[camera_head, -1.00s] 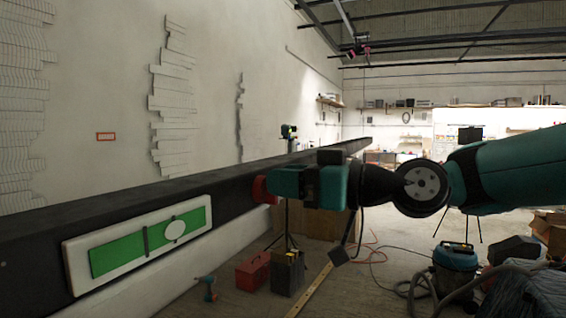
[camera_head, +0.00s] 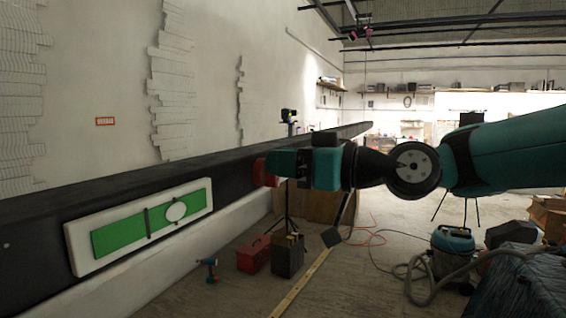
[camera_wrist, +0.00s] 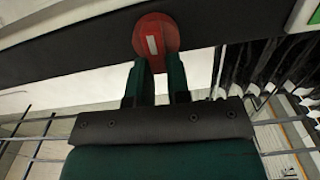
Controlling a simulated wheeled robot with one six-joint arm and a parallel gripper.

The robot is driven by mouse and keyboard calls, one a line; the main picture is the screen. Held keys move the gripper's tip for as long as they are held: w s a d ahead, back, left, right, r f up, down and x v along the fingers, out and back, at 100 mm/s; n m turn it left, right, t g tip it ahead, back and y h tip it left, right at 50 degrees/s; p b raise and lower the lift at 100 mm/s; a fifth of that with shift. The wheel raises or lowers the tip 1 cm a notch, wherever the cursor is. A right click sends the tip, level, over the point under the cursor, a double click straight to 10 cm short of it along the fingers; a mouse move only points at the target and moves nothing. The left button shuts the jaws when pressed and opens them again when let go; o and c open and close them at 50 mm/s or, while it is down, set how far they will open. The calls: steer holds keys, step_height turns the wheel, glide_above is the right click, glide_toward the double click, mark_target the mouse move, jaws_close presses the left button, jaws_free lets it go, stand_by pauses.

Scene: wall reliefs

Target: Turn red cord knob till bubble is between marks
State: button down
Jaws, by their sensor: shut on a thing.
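The red knob (camera_head: 259,172) is on the front face of a long dark beam (camera_head: 330,139) in the head view. In the wrist view the knob (camera_wrist: 156,34) is a red disc with a white, nearly upright stripe. My gripper (camera_head: 274,168) is shut on the knob, and its two fingers (camera_wrist: 159,66) reach the knob's lower edge in the wrist view. A white-framed green vial (camera_head: 120,236) sits on the beam to the left. Its white oval bubble (camera_head: 176,212) lies over the right black mark, right of the left black mark (camera_head: 148,223).
A red toolbox (camera_head: 253,254), a dark case (camera_head: 287,256) and a drill (camera_head: 208,270) stand on the floor below the beam. A vacuum cleaner (camera_head: 452,250) and its hose are at right. Behind the beam is a pale wall with stepped reliefs.

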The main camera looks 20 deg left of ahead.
steer(key=shift+w+d+f+m, duration=0.1)
steer(key=shift+w+m, duration=0.15)
steer(key=shift+m, duration=1.3)
steer(key=shift+w+a+f+m, duration=0.1)
steer(key=shift+w+m, duration=0.15)
steer(key=shift+m, duration=1.25)
steer(key=shift+w+d+f+m, duration=0.1)
steer(key=shift+w+m, duration=0.15)
steer(key=shift+m, duration=1.3)
steer(key=c, duration=1.1)
jaws_free()
